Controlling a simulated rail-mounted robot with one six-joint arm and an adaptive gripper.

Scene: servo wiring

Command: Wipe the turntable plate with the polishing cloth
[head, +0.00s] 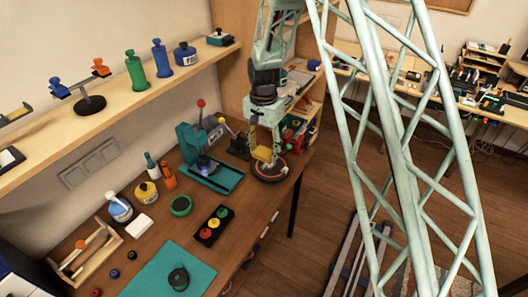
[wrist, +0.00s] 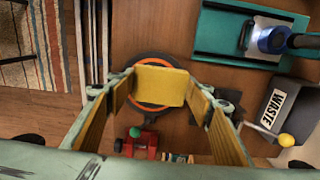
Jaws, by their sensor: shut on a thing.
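My gripper (head: 264,150) is shut on the yellow polishing cloth (wrist: 160,86), which spans between its fingertips in the wrist view. The turntable plate (head: 271,178) is a dark round disc with an orange ring, near the far right end of the brown workbench. It also shows in the wrist view (wrist: 150,107), directly behind the cloth, which hides much of its middle. The cloth is over the plate, at or very near its surface; I cannot tell whether they touch.
A teal machine with a tray (head: 216,175) stands left of the plate. A grey box marked WASTE (wrist: 285,105) is close by. A red item (wrist: 138,146) shows below the plate in the wrist view. A colored button panel (head: 215,226) and green mat (head: 160,275) lie nearer.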

